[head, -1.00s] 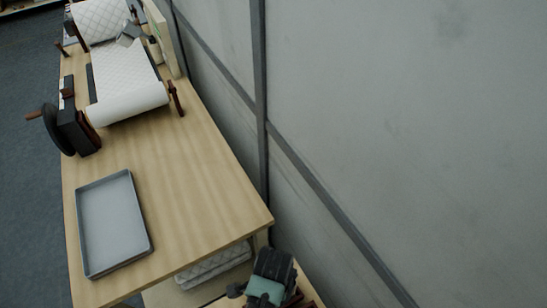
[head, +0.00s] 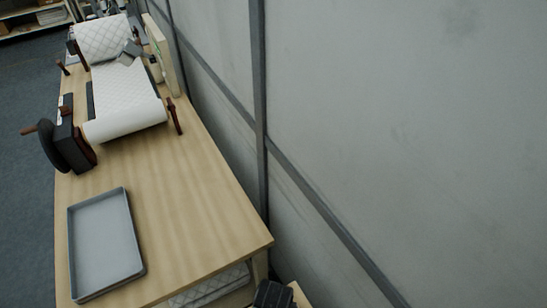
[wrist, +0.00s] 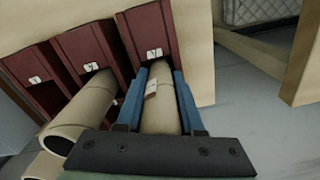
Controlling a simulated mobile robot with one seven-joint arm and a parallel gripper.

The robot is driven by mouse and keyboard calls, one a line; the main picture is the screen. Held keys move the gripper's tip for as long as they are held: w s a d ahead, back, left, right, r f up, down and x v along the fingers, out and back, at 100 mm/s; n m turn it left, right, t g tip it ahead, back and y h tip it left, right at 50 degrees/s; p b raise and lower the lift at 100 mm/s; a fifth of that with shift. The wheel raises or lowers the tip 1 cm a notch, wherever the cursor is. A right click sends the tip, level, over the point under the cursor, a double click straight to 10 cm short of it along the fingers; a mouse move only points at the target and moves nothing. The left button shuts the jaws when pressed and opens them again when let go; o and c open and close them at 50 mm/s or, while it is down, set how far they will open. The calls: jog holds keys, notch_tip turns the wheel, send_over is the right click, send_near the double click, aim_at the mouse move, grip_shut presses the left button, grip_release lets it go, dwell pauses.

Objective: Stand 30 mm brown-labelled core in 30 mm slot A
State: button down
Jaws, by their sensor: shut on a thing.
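My gripper (wrist: 159,78) has its blue fingers shut on the sides of a tan tube-shaped core (wrist: 161,108). A small pale tag (wrist: 151,89) shows on the core; its print is too small to read. The far end of the core is at the mouth of the rightmost dark red slot (wrist: 146,28), which bears a white tag. I cannot tell how far the core is inside it. Its near end is hidden by my gripper. I cannot read which slot is A.
Two more dark red slots (wrist: 89,52) (wrist: 24,68) stand to the left. Another tan core (wrist: 83,112) leans at the middle slot, and more core lies at lower left. In the head view, the wooden table (head: 190,200) holds a grey tray (head: 104,243) and white quilted wadding (head: 122,85).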

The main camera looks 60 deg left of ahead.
jog(key=shift+c, duration=2.3)
grip_release()
jog(key=shift+r, duration=0.1)
notch_tip(320, 180, up, 12)
jog(key=shift+r, duration=0.4)
